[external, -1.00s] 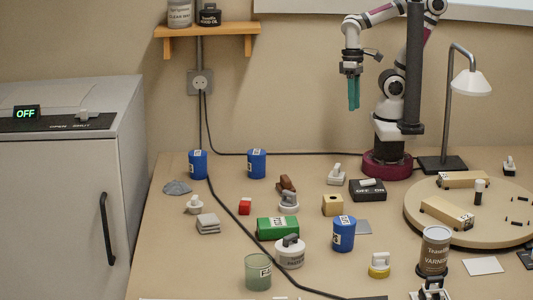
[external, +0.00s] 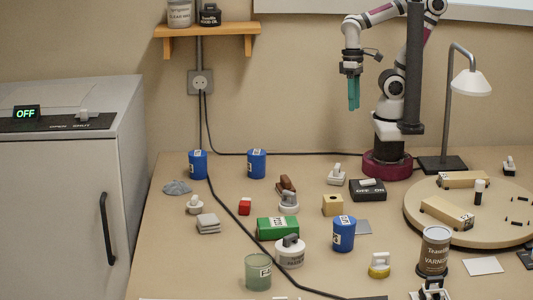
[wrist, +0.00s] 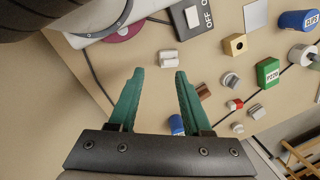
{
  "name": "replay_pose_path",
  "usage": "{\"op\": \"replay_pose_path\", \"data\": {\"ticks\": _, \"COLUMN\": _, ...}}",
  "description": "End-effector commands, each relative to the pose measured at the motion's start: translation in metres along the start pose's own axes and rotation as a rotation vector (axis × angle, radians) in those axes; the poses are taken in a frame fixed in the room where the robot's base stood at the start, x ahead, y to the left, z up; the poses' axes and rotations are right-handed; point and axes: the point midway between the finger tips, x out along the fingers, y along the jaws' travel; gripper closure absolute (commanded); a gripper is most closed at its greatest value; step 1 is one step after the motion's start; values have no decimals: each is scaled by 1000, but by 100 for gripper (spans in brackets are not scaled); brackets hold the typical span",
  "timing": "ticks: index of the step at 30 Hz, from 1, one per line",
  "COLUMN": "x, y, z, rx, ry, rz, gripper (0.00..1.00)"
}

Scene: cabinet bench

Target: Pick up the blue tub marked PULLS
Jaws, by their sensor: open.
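Three blue tubs with white labels stand upright on the bench in the external view: a back-left tub (external: 198,164), a back-middle tub (external: 257,163) and a front tub (external: 344,234). Their labels are too small to read there, so I cannot tell which is marked PULLS. In the wrist view, one blue tub (wrist: 298,21) at the top right has a label that seems to read CLIPS. Another blue tub (wrist: 177,125) is partly hidden by my right finger, its label unreadable. My gripper (external: 354,107) is open and empty, high above the back of the bench, apart from every tub.
A black cable (external: 228,211) crosses the bench past the tubs. A green box (external: 277,229), a pale lidded tub (external: 290,254) and a wooden block (external: 333,205) stand near the front tub. A round wooden board (external: 425,222) and a lamp (external: 452,100) stand right. A cabinet (external: 60,210) stands left.

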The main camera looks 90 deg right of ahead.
Motion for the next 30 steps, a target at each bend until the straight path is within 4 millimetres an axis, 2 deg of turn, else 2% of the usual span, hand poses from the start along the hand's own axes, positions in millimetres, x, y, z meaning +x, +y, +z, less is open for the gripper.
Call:
{"op": "replay_pose_path", "data": {"ticks": 1, "x": 0, "y": 0, "z": 0, "rx": 0, "ry": 0, "rz": 0, "gripper": 47}}
{"op": "replay_pose_path", "data": {"ticks": 9, "x": 0, "y": 0, "z": 0, "rx": 0, "ry": 0, "rz": 0, "gripper": 0}}
{"op": "replay_pose_path", "data": {"ticks": 15, "x": 0, "y": 0, "z": 0, "rx": -3, "ry": 0, "rz": 2, "gripper": 0}}
{"op": "replay_pose_path", "data": {"ticks": 17, "x": -1, "y": 2, "z": -6, "rx": -45, "ry": -3, "rz": 35, "gripper": 0}}
{"op": "replay_pose_path", "data": {"ticks": 20, "x": -4, "y": 10, "z": -42, "rx": -298, "ry": -20, "rz": 222, "gripper": 0}}
{"op": "replay_pose_path", "data": {"ticks": 23, "x": -4, "y": 5, "z": -115, "rx": -755, "ry": -63, "rz": 537, "gripper": 0}}
{"op": "replay_pose_path", "data": {"ticks": 24, "x": 0, "y": -7, "z": -148, "rx": -953, "ry": -88, "rz": 669, "gripper": 0}}
{"op": "replay_pose_path", "data": {"ticks": 26, "x": 11, "y": -34, "z": -195, "rx": -1248, "ry": -135, "rz": 868, "gripper": 0}}
{"op": "replay_pose_path", "data": {"ticks": 27, "x": 22, "y": -58, "z": -223, "rx": -1438, "ry": -170, "rz": 1001, "gripper": 0}}
{"op": "replay_pose_path", "data": {"ticks": 29, "x": 44, "y": -98, "z": -257, "rx": -1700, "ry": -226, "rz": 1191, "gripper": 0}}
{"op": "replay_pose_path", "data": {"ticks": 30, "x": 60, "y": -126, "z": -273, "rx": -1852, "ry": -261, "rz": 1311, "gripper": 0}}
